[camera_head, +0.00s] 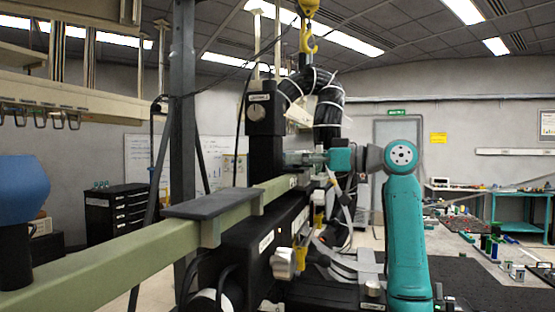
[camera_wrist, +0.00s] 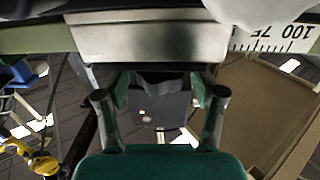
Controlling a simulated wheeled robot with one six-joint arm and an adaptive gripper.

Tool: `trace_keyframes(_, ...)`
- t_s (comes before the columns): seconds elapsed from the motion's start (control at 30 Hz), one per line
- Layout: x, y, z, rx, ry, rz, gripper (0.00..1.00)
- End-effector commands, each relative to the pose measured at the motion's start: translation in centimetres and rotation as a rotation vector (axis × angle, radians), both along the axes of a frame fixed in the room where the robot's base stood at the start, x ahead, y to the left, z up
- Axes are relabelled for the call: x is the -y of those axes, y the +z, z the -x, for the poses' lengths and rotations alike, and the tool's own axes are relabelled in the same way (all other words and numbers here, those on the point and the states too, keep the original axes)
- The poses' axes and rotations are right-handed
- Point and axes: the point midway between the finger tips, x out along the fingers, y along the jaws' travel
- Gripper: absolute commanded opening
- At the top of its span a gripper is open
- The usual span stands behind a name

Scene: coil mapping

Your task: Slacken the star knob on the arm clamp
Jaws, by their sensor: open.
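My gripper (camera_wrist: 160,95) is open, its two fingers spread in the wrist view with a dark part showing in the gap beyond them. I cannot tell whether they touch it. In the head view my gripper (camera_head: 300,158) reaches left over the green beam (camera_head: 120,262), close to the black upright housing (camera_head: 265,135). A pale, lobed knob-like part (camera_head: 285,262) sits low on the front of the black machine, below and apart from my gripper. I cannot tell whether it is the star knob. A metal block (camera_wrist: 150,38) crosses the top of the wrist view.
A white scale (camera_wrist: 275,40) with numbers lies right of the metal block. A yellow hook (camera_head: 308,42) hangs above the housing. Black hoses (camera_head: 328,110) and loose cables run close behind my gripper. A dark plate (camera_head: 212,203) lies on the beam. A grey post (camera_head: 182,110) stands left.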

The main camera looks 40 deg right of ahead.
Motion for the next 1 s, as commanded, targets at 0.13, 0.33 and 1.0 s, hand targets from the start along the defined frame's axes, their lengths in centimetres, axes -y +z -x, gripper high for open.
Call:
trace_keyframes(0.13, 0.32, 0.0, 0.19, 0.0, -0.002, 0.0, 0.69)
trace_keyframes(0.33, 0.31, 0.0, 0.19, 0.0, -0.002, 0.0, 0.69)
trace_keyframes(1.0, 0.39, 0.04, 0.15, -0.001, 0.064, -0.002, 0.08)
